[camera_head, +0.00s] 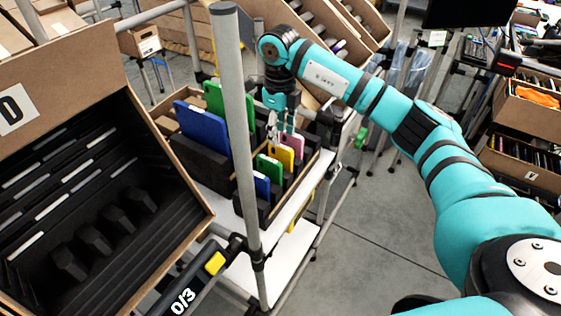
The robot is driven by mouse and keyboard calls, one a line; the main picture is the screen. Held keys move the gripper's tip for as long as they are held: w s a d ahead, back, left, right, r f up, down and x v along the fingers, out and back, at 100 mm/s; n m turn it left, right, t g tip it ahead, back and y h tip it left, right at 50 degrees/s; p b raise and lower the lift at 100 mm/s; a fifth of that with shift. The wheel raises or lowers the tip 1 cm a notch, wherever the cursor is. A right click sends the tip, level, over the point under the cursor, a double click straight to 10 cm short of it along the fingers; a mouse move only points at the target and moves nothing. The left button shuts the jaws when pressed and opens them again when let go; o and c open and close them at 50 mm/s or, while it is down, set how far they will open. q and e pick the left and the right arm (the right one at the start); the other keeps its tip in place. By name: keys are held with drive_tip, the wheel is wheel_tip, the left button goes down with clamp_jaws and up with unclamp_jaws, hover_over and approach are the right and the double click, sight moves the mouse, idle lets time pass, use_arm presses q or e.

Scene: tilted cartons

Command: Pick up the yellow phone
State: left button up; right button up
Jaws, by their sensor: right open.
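The yellow phone (285,157) stands upright in a slot of a dark foam holder inside a carton (312,167) on the white shelf. A pink phone (296,143) stands behind it, and a green phone (269,168) and a blue phone (261,185) stand in front. My right gripper (281,137) is open and points down just above the yellow phone. Its fingertips overlap the phone's top edge in the picture; I cannot tell whether they touch it. My left gripper is not in view.
Larger blue (201,130) and green (214,98) tablets stand left of the phones. A grey upright pole (240,150) rises close in front of the carton. A large tilted carton (100,80) marked D fills the left. Open floor lies right of the shelf.

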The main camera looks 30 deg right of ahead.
sight(281, 145)
drive_tip(key=shift+s+f, duration=0.1)
drive_tip(key=shift+f, duration=0.1)
drive_tip(key=shift+d+f, duration=0.1)
drive_tip(key=shift+f, duration=0.1)
wheel_tip(281, 145, down, 4)
drive_tip(key=p, duration=0.2)
drive_tip(key=shift+d+f+p, duration=0.1)
drive_tip(key=shift+f+p, duration=0.15)
drive_tip(key=shift+p, duration=0.1)
drive_tip(key=shift+f, duration=0.2)
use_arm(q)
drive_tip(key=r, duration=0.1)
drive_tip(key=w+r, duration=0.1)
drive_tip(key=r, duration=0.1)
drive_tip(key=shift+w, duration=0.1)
use_arm(e)
clamp_jaws()
